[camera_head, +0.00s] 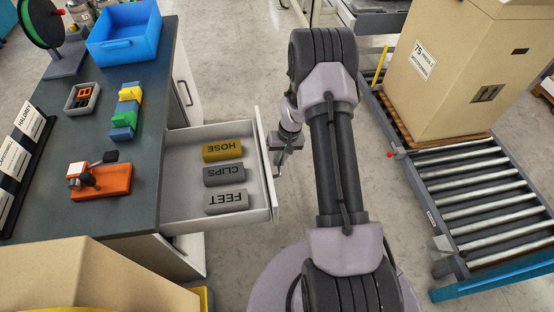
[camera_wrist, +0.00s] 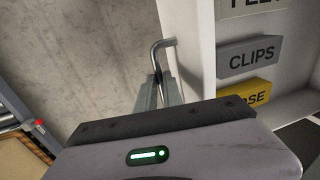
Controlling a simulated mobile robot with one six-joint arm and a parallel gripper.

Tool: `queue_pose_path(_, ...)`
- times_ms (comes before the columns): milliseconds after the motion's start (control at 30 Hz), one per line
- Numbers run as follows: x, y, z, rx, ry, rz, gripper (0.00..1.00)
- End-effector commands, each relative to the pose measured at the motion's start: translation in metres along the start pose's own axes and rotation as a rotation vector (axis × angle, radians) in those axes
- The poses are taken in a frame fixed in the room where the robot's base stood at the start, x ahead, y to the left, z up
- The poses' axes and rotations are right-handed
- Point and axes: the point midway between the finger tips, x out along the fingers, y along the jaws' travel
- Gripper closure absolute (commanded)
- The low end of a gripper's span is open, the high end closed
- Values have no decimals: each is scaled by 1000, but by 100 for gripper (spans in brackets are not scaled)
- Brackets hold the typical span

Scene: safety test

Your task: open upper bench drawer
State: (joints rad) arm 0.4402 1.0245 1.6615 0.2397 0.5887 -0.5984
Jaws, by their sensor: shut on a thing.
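The upper bench drawer (camera_head: 176,205) is pulled out to the right from under the dark bench top (camera_head: 130,195). Inside lie three labelled blocks: yellow HOSE (camera_head: 222,150), grey CLIPS (camera_head: 224,174) and grey FEET (camera_head: 226,202). My gripper (camera_head: 281,160) is at the outer face of the drawer front. In the wrist view, my gripper (camera_wrist: 163,92) is shut on the metal bar handle (camera_wrist: 156,55), whose bent end shows beyond the fingers. The CLIPS block (camera_wrist: 250,58) also shows there, to the right. The other end of the handle is hidden.
A roller conveyor (camera_head: 485,190) with a large cardboard box (camera_head: 450,60) stands to the right. A blue bin (camera_head: 125,35), an orange fixture (camera_head: 100,182) and small parts are on the bench. Another cardboard box (camera_head: 90,280) is at the lower left. Bare floor (camera_head: 225,70) lies beyond the drawer.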

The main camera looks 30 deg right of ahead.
Motion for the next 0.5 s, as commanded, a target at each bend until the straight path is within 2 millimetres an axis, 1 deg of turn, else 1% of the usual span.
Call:
queue_pose_path(167, -1, 0, -1, -1, 3, 1, 100)
queue_pose_path(200, -1, 0, -1, -1, 3, 1, 83)
queue_pose_path(233, -1, 0, -1, -1, 3, 1, 80)
queue_pose_path(500, -1, 0, -1, 0, 1, 0, 80)
